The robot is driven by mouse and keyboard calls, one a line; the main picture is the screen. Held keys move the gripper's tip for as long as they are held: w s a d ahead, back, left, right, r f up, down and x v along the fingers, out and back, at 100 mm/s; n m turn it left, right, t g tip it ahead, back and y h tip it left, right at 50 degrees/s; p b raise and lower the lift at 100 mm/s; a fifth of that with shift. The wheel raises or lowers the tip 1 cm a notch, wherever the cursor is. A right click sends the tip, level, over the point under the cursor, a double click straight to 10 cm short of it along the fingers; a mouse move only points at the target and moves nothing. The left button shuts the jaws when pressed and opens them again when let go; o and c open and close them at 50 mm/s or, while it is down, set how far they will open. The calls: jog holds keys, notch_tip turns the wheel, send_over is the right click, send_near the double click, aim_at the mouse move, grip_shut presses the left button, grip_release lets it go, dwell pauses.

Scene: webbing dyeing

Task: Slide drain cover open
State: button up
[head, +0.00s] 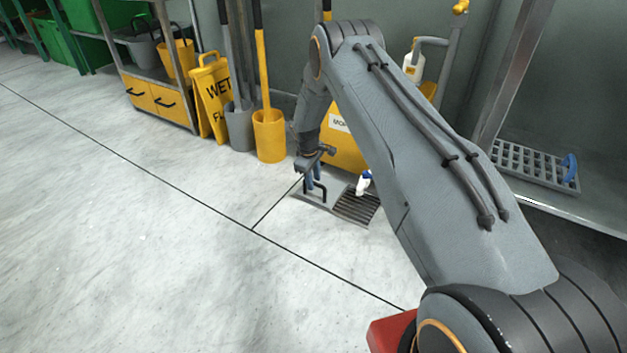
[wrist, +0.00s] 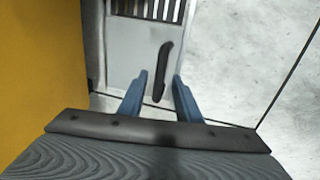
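The drain cover (head: 306,196) is a flat light-grey plate in the floor with a dark bar handle (head: 323,187). A dark slotted grate (head: 357,207) shows beside it on the right. My gripper (head: 315,182) points down at the handle. In the wrist view the cover (wrist: 127,62) fills the middle, with the grate slots (wrist: 147,9) at the top. The black handle (wrist: 165,62) runs lengthwise between the two blue fingers of my gripper (wrist: 159,77). The fingers are open, with a gap visible on each side of the handle.
A yellow bin or cart (head: 343,151) stands close behind the drain; a yellow surface (wrist: 40,70) fills the wrist view's left side. A white spray bottle (head: 363,184) appears by the grate. A yellow bucket (head: 269,138) and wet-floor sign (head: 212,98) stand left. Floor (head: 150,230) in front is clear.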

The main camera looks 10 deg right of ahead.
notch_tip(320, 180, up, 8)
jog(key=s+a+p, duration=0.1)
jog(key=p, duration=0.2)
jog(key=shift+f+p, duration=0.2)
jog(key=shift+p, duration=0.1)
